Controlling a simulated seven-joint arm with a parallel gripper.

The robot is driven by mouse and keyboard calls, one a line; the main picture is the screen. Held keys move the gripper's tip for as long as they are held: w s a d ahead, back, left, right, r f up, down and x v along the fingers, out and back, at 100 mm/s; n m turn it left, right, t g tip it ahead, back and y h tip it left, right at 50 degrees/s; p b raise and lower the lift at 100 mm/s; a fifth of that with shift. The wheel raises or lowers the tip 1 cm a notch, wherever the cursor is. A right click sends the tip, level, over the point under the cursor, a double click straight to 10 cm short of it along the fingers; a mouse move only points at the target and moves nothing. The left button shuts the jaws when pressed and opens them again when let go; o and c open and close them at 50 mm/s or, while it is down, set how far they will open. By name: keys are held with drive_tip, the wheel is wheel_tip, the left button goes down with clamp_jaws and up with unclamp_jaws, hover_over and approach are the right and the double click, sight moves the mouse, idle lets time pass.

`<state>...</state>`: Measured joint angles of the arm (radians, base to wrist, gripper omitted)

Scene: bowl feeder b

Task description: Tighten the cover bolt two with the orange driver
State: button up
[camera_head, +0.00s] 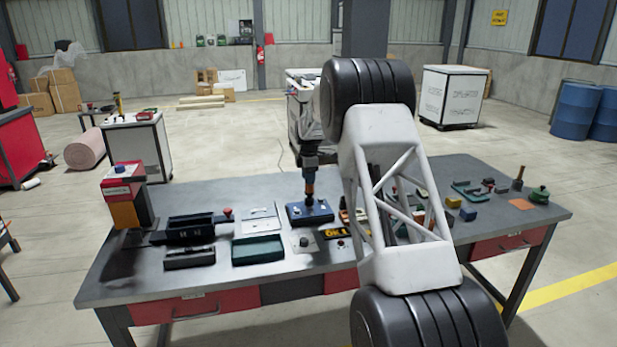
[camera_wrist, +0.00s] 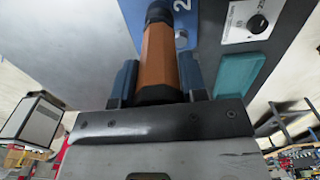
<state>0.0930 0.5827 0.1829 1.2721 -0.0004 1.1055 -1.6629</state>
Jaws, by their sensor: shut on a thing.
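The orange driver (camera_head: 309,189) is upright over the blue block (camera_head: 324,212) on the table. In the wrist view, the dark fingers of my gripper (camera_wrist: 158,78) are shut on either side of the driver's orange handle (camera_wrist: 157,52). The driver's lower end points at the blue block, which carries a white "2" in the wrist view (camera_wrist: 181,36). In the head view the tip meets or nearly meets the block's top. The bolt under the driver is hidden, so I cannot tell whether the tip is seated in it.
A green tray (camera_head: 258,251), a light plate (camera_head: 259,219) and a white dial panel (camera_head: 304,242) lie near the block. A red and orange machine (camera_head: 124,192) stands at the left. Several small parts crowd the right side. The table's front-left corner is clear.

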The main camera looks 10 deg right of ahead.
drive_tip(key=shift+f, duration=1.05)
idle(4.1)
drive_tip(key=shift+r, duration=0.15)
